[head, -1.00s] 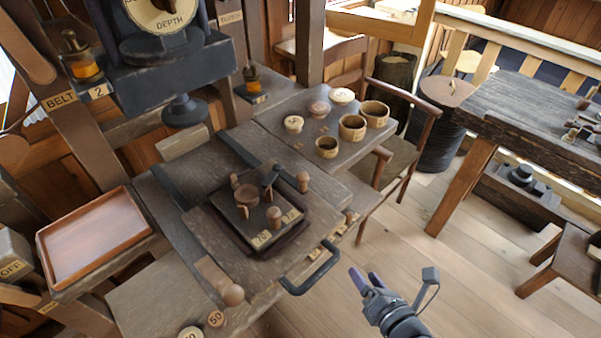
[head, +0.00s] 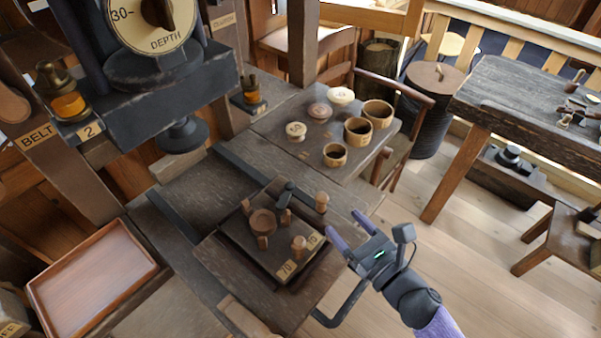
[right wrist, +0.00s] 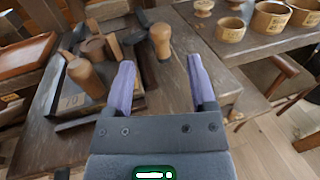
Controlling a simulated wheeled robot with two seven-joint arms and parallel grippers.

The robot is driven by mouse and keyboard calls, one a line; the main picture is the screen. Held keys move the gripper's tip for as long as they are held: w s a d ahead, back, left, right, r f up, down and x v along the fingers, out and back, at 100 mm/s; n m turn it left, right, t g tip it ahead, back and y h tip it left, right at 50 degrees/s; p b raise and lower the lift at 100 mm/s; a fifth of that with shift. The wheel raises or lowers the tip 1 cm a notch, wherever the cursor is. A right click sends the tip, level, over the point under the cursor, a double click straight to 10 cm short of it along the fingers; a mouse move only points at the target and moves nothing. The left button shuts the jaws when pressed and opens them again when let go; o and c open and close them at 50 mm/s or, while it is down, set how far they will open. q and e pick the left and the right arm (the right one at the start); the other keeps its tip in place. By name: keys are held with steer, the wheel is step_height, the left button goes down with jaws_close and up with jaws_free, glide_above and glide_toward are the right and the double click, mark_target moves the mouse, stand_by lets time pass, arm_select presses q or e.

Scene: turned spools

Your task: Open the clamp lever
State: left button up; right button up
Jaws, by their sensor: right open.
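A small dark lever (head: 286,193), which looks like the clamp lever, stands on a square dark fixture board (head: 245,245) on the machine table. Beside it is a round wooden cup-like piece (head: 262,223), with wooden knobs at the board's right corner (head: 321,203) and front (head: 298,246). My right gripper (head: 345,226) is open and empty, to the right of the board and apart from the lever. My left gripper is not in view.
Wooden cups (head: 358,130) and lidded pieces stand on the back table. An empty wooden tray (head: 95,275) lies at left. A depth dial (head: 152,22) hangs above.

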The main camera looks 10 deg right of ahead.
mark_target(318, 194)
steer(key=x, duration=0.9)
steer(key=shift+w+a, duration=0.15)
steer(key=shift+w, duration=0.2)
jaws_close()
stand_by(0.9)
